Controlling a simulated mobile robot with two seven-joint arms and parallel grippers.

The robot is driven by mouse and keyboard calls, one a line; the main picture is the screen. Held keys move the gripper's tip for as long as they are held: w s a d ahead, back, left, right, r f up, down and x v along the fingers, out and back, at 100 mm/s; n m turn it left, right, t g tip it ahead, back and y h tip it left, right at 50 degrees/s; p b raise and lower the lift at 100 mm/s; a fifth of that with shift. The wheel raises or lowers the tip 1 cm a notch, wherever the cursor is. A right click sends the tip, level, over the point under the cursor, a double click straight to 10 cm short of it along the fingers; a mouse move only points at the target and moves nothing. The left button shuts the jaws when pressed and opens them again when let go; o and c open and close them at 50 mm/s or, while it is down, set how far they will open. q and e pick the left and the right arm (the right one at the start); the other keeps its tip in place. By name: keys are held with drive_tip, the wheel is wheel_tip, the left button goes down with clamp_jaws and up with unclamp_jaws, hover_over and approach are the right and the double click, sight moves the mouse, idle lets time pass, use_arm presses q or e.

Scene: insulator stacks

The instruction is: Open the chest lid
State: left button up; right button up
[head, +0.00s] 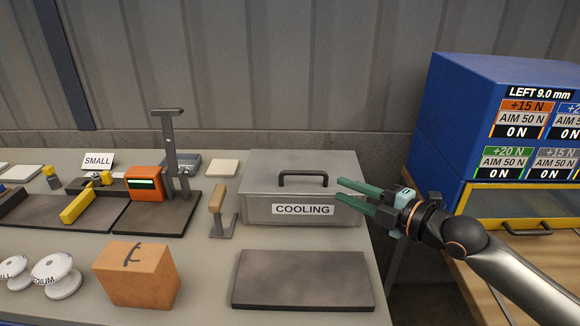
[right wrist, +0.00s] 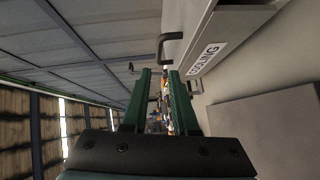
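The chest (head: 262,205) is a grey metal box labelled COOLING, on the table in the middle of the head view. Its lid (head: 262,175) is down, with a dark bar handle (head: 304,174) on top. My right gripper (head: 339,188) is open at the chest's right end, its green fingers pointing left towards the handle. No object shows between the fingers. In the right wrist view the handle (right wrist: 163,45) appears beyond the fingers (right wrist: 162,75), apart from them, with the chest (right wrist: 225,40) at the right. My left gripper is not in view.
A dark flat plate (head: 302,279) lies in front of the chest. A wooden-handled tool (head: 217,205) stands left of it. An orange box (head: 137,273) and white spools (head: 56,275) are at front left. A blue cabinet (head: 455,110) stands right, beyond a gap.

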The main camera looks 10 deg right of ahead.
sight(306, 175)
drive_tip(key=p+x, duration=0.1)
drive_tip(key=x, duration=1.1)
drive_tip(key=shift+w+a, duration=0.1)
clamp_jaws()
idle(1.3)
